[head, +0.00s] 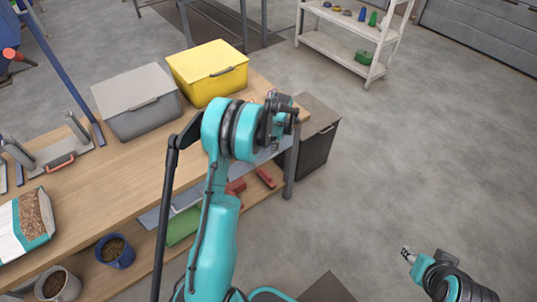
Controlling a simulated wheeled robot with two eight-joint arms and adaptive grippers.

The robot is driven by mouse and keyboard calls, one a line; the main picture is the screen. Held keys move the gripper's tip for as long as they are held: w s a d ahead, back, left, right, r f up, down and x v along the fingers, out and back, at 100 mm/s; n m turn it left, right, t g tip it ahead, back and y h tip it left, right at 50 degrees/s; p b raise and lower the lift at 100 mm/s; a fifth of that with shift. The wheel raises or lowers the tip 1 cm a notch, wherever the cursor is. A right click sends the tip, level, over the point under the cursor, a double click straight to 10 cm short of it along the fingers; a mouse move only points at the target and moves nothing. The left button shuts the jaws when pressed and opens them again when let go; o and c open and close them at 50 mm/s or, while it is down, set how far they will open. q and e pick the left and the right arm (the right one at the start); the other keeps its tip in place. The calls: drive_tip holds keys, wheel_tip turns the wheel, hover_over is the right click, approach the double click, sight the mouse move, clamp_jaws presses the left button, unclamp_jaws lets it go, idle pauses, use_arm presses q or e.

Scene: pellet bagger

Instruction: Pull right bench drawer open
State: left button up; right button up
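Under the front edge of the wooden bench (120,175) a grey-blue panel (150,219) shows, apparently a drawer front. My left arm crosses in front of it and hides much of it, so I cannot tell which drawer it is or whether it is open. My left gripper (284,110) is at the bench's right end, seen from above beyond the teal wrist. Its fingers are dark and bunched in view, and their opening is unclear. My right gripper (407,254) is low at the right, over bare floor, away from the bench. Its opening is too small to judge.
A grey bin (138,110) and a yellow bin (208,75) stand on the bench. A dark cabinet (316,145) stands by its right end. A pellet bag (25,222) lies at left. Blue pot (115,252) is on the lower shelf. Floor at right is clear.

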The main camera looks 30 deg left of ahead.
use_arm(q)
drive_tip(key=shift+n, duration=0.6)
drive_tip(key=f+b, duration=0.1)
drive_tip(key=f, duration=0.2)
drive_tip(key=a+f+b, duration=0.1)
drive_tip(key=f, duration=0.2)
drive_tip(key=a+f+b, duration=0.1)
drive_tip(key=f, duration=0.2)
drive_tip(key=shift+w+f, duration=0.2)
drive_tip(key=shift+w, duration=0.2)
clamp_jaws()
